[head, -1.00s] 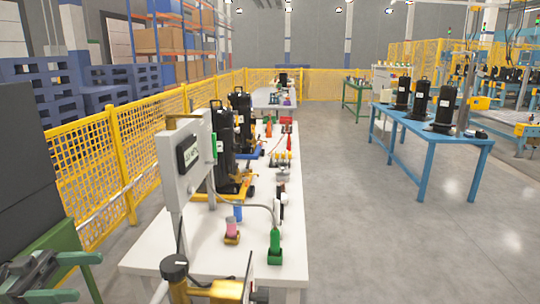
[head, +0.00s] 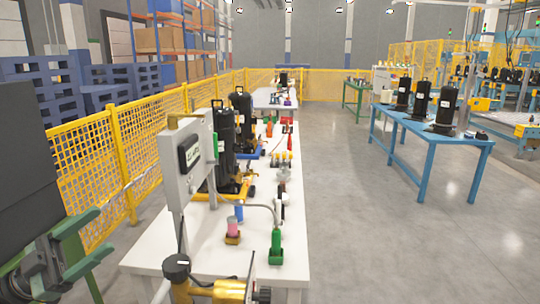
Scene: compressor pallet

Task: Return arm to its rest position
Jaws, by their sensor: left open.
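My left gripper (head: 106,230) is at the lower left of the head view, with two green fingers spread apart and pointing right. It is open and nothing is between the fingers. It is left of the white table (head: 150,258), apart from it, in front of the yellow mesh fence. My dark arm link fills the left edge above it. My right gripper is not in view.
A grey control box (head: 189,160) stands on the white table, with black compressors (head: 240,112) behind it. A yellow fence (head: 115,150) runs along the left. The floor right of the table is clear.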

